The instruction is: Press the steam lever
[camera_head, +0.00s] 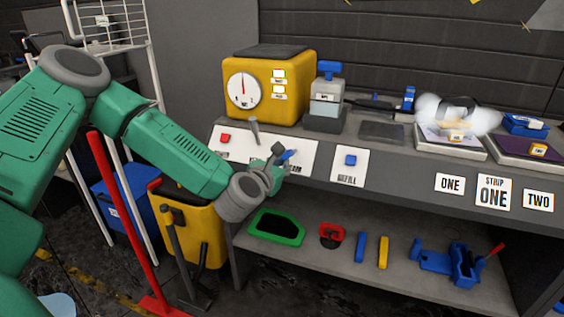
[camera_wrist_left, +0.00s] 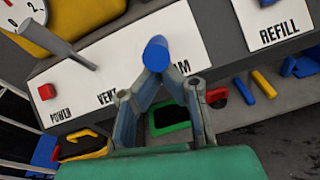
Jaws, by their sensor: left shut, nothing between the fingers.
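The steam lever's blue tip (camera_head: 288,155) shows at the white label panel on the bench front, and as a round blue knob (camera_wrist_left: 156,54) in the left wrist view. The panel label beside it is partly covered; "AM" is readable. My left gripper (camera_head: 276,168) is shut and empty, right at the blue tip. In the left wrist view its fingertips (camera_wrist_left: 157,76) meet just below the knob; whether they touch it I cannot tell. The lever's shaft is mostly hidden. My right gripper is out of view.
A grey lever (camera_head: 254,132) by the "VENT" label and a red power button (camera_head: 225,138) sit left of my gripper. A blue refill button (camera_head: 350,160) is to the right. The yellow machine (camera_head: 268,85) stands behind. A lower shelf holds a green-rimmed tray (camera_head: 276,239) and tools.

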